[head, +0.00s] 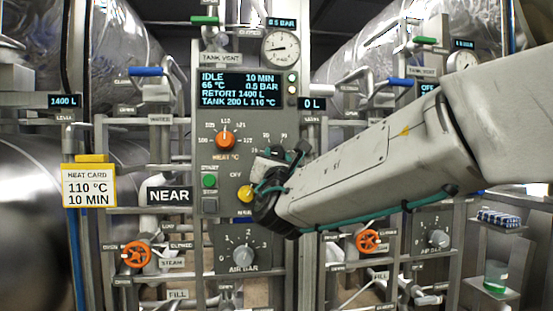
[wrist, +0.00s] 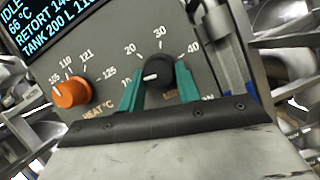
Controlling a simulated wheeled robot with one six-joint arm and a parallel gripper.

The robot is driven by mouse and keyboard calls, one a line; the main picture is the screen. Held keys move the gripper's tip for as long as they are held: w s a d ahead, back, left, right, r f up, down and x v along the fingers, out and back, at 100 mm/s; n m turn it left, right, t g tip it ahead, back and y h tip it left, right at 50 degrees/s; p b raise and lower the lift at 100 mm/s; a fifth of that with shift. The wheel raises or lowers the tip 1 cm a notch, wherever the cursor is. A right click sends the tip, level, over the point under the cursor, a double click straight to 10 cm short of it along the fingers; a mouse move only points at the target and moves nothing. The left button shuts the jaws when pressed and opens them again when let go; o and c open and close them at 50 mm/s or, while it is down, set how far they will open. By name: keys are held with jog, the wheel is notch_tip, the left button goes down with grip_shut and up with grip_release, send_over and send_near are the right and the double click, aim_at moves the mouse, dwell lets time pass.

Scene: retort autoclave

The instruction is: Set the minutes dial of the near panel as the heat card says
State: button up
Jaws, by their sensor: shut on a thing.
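The heat card (head: 89,186) at the left reads 110 °C, 10 MIN. The near panel (wrist: 203,40) carries the black minutes dial (wrist: 158,69), with marks 20, 30 and 40 legible around it. My gripper (wrist: 160,82) is shut on this dial, one green finger on each side. The dial's white line points left, toward a mark partly hidden by the left finger. The panel display (head: 239,90) reads IDLE, 10 MIN, 66 °C, 0.5 BAR, TANK 200 L 110 °C. In the head view, my gripper hides most of the dial.
Below are a green start button (head: 209,181) and a yellow knob (head: 245,194) close to my gripper. Pipes, orange valve wheels (head: 137,254) and levers surround the panel.

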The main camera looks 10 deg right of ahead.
jog(key=shift+n, duration=0.3)
jog(key=o, duration=1)
jog(key=shift+c, duration=0.2)
jog(key=v, duration=0.7)
jog(key=shift+s+f, duration=0.15)
jog(key=shift+s, duration=0.2)
